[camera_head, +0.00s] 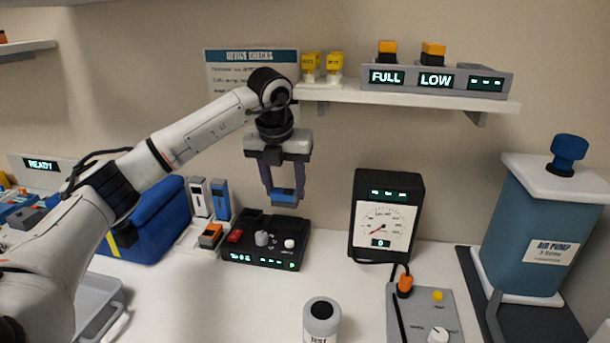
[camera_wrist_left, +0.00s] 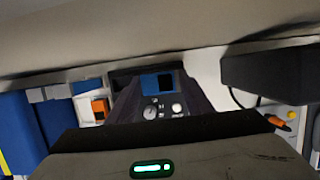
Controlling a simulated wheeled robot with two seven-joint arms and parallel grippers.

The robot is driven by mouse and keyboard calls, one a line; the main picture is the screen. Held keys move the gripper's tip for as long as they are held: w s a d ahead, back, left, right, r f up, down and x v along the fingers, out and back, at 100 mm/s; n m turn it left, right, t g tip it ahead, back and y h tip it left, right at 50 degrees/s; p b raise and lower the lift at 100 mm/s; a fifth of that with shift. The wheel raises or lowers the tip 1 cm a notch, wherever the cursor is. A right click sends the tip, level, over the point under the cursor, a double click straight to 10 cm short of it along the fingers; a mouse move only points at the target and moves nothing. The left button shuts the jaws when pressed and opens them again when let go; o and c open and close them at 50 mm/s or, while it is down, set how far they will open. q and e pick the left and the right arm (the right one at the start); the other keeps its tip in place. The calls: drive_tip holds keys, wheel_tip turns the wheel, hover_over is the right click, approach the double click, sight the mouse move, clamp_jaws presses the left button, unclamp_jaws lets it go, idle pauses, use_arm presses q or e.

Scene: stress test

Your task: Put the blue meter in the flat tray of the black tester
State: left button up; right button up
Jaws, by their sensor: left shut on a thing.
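My left gripper (camera_head: 284,193) is shut on a small blue meter (camera_head: 285,197) and holds it in the air above the black tester (camera_head: 263,257). In the left wrist view, the blue meter (camera_wrist_left: 157,85) shows between the fingers, with part of the tester behind it. The tester stands on the white table near the wall, with a red part, a grey knob and a white knob on top and green lit signs on its front. A dark recessed area lies at its back. I cannot make out the flat tray clearly. My right gripper is in neither view.
A white and a blue device (camera_head: 221,199) stand left of the tester, with an orange-topped block (camera_head: 210,236) before them. A blue case (camera_head: 150,225) is farther left. A black gauge (camera_head: 386,215) stands right, a bottle (camera_head: 321,318) in front. A wall shelf (camera_head: 400,98) hangs above.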

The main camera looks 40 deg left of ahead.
sight(284, 205)
use_arm(q)
drive_tip(key=shift+s+f+b, duration=0.3)
drive_tip(key=shift+f+b, duration=0.05)
drive_tip(key=shift+b, duration=0.1)
drive_tip(key=shift+f+b, duration=0.55)
drive_tip(key=shift+f, duration=0.1)
wheel_tip(284, 205, down, 2)
drive_tip(key=shift+b, duration=1)
drive_tip(key=shift+r+p, duration=0.3)
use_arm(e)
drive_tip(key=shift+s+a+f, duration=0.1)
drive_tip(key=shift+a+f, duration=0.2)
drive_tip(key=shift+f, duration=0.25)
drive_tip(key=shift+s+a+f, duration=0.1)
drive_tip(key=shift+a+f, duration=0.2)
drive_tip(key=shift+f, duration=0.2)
use_arm(q)
drive_tip(key=shift+w, duration=0.15)
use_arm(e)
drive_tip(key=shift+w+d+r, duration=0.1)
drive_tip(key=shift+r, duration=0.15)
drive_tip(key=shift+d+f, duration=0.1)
use_arm(q)
drive_tip(key=shift+p, duration=0.45)
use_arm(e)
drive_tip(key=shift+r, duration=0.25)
